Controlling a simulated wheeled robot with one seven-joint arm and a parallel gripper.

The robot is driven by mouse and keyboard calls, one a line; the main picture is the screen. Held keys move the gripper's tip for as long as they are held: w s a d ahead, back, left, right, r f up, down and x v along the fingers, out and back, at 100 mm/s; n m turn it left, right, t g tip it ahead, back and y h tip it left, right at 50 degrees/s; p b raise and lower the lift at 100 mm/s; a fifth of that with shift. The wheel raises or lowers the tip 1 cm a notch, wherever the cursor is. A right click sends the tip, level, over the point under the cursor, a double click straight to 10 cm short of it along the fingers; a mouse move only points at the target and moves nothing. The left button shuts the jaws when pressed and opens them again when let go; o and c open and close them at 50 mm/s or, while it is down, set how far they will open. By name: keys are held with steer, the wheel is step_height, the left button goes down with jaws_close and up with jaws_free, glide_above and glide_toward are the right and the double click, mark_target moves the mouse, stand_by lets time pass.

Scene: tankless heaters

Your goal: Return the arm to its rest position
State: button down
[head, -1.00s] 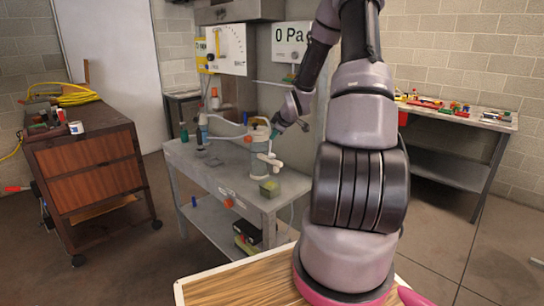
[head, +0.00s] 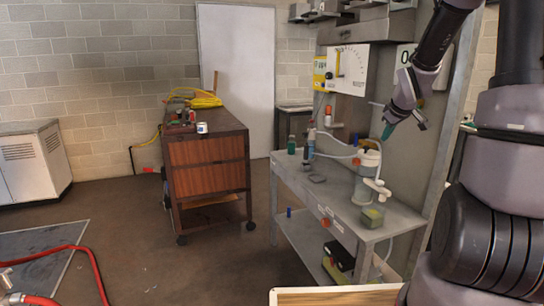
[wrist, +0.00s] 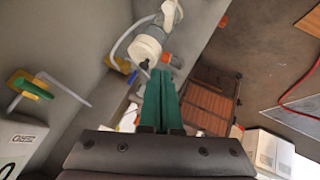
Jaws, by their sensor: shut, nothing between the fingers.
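My arm stands at the right of the head view, and its gripper (head: 387,131) hangs in the air above the grey workbench (head: 341,207). In the wrist view the green fingers of my gripper (wrist: 161,80) lie together with nothing between them. A white and grey cylindrical apparatus (head: 369,165) stands on the bench, below and left of the gripper, apart from it. Part of it, a white cylinder (wrist: 145,47), shows beyond the fingertips in the wrist view.
A brown wooden cabinet on wheels (head: 207,165) with a yellow hose (head: 205,99) stands left of the bench. A white cabinet (head: 33,163) and a red hose (head: 98,271) are at the far left. The floor (head: 130,220) between them is largely clear.

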steer(key=s+a+r+m+y, duration=0.1)
steer(key=s+a+r+m, duration=0.2)
steer(key=s, duration=0.6)
steer(key=s+a+r+m+y, duration=0.1)
steer(key=s+a+r+m, duration=0.2)
steer(key=s+a+r, duration=0.3)
steer(key=s+a+r+m+y, duration=0.1)
steer(key=s+a+r+m, duration=0.2)
steer(key=s, duration=1)
step_height(320, 180, up, 3)
steer(key=shift+s+a+r+m+g, duration=0.1)
steer(key=shift+s+a+m+g, duration=0.25)
steer(key=shift+a, duration=0.5)
steer(key=shift+d, duration=0.1)
